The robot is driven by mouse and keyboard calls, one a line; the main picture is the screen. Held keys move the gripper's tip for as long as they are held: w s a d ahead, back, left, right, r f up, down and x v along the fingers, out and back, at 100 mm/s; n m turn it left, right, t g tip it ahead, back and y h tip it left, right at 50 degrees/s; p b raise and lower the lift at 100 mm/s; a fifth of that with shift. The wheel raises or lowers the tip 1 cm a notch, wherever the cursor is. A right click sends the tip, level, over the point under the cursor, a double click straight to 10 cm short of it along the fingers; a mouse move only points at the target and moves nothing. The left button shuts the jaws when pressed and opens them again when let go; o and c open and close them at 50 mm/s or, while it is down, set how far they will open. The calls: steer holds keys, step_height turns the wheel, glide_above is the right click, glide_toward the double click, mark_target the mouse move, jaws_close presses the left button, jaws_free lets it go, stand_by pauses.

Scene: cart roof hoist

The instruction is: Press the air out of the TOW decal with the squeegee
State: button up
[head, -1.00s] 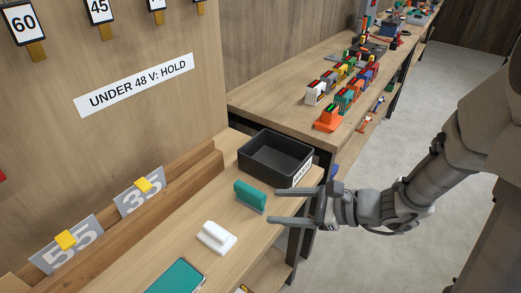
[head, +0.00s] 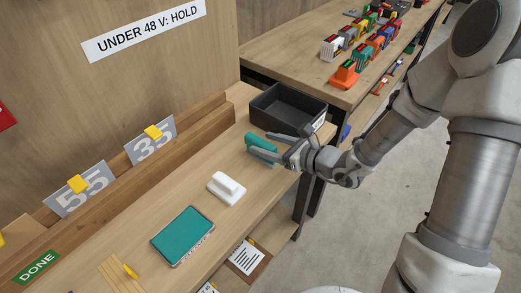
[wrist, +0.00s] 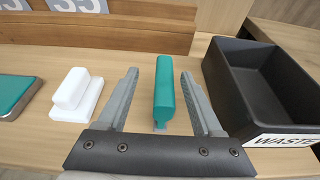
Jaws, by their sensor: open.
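A teal upright block with a pale lower edge, which looks like the squeegee (wrist: 165,88), stands on the wooden bench. It also shows in the head view (head: 259,142), partly covered by my fingers. My gripper (head: 262,147) is open around it; in the wrist view the fingers (wrist: 158,95) lie on either side with gaps, the right finger closer. A teal flat panel with a grey rim (head: 183,236) lies on the bench. I cannot make out a TOW decal on it.
A black bin marked WASTE (wrist: 268,85) stands close to the right of my gripper. A white block with a raised grip (head: 226,188) sits between the squeegee and the panel. Wooden ledges with number plates (head: 80,192) run along the back.

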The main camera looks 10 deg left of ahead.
mark_target(252, 139)
steer(key=shift+w+d+f+x, duration=0.1)
steer(key=shift+x, duration=0.95)
steer(key=shift+w+d+f+x, duration=0.1)
steer(key=shift+x, duration=0.95)
steer(key=shift+w+d+f+x, duration=0.1)
steer(key=shift+x, duration=0.95)
steer(key=shift+s, duration=0.1)
jaws_close()
